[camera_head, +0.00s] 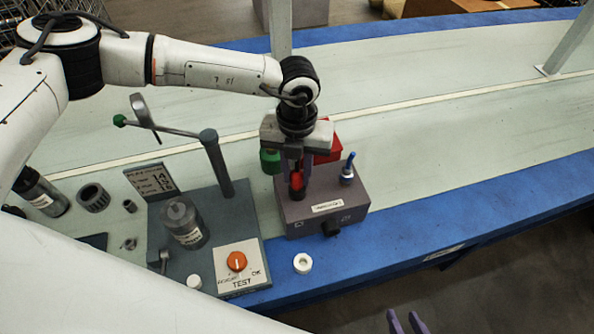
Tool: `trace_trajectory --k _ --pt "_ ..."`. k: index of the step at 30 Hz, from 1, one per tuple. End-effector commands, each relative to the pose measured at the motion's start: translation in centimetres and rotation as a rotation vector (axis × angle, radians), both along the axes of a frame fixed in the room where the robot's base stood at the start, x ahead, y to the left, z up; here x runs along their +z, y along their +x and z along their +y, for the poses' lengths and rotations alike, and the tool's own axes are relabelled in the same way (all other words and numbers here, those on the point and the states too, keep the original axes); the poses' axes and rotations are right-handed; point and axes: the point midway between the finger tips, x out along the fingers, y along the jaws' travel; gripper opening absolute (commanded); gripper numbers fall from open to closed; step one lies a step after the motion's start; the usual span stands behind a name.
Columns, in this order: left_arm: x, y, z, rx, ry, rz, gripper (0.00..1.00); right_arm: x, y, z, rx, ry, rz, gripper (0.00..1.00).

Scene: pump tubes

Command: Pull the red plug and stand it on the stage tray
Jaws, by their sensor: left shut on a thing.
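My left gripper (297,180) points down over the purple-grey box (322,220) and is shut on the red plug (297,187). The fingers partly cover the plug, and I cannot tell whether its lower end is still in the box. A green plug (269,160) is just left of the gripper, and a blue plug (348,167) stands upright on the box to the right. My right gripper (405,322) shows only its purple fingertips at the bottom edge, apart and empty. I cannot tell which surface is the stage tray.
A grey test fixture (256,213) with an orange knob (236,261), a dark bottle (184,222) and a post with a lever stands left of the box. A white ring (302,263) lies in front. A red block (329,151) is behind the gripper. The table (460,150) is clear to the right.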

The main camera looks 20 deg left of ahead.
Motion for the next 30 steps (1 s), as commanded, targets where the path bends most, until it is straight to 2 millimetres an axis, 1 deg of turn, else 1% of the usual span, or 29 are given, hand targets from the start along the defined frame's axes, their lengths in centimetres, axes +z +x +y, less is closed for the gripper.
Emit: trace_trajectory --k 8,30 --pt "0.3 0.0 0.0 0.000 0.000 0.000 0.00 0.2 0.0 0.0 0.000 0.000 0.000 0.31" --pt "4.0 0.0 0.0 0.000 -0.001 0.000 0.00 2.5 0.0 0.0 0.000 0.000 0.000 0.31"
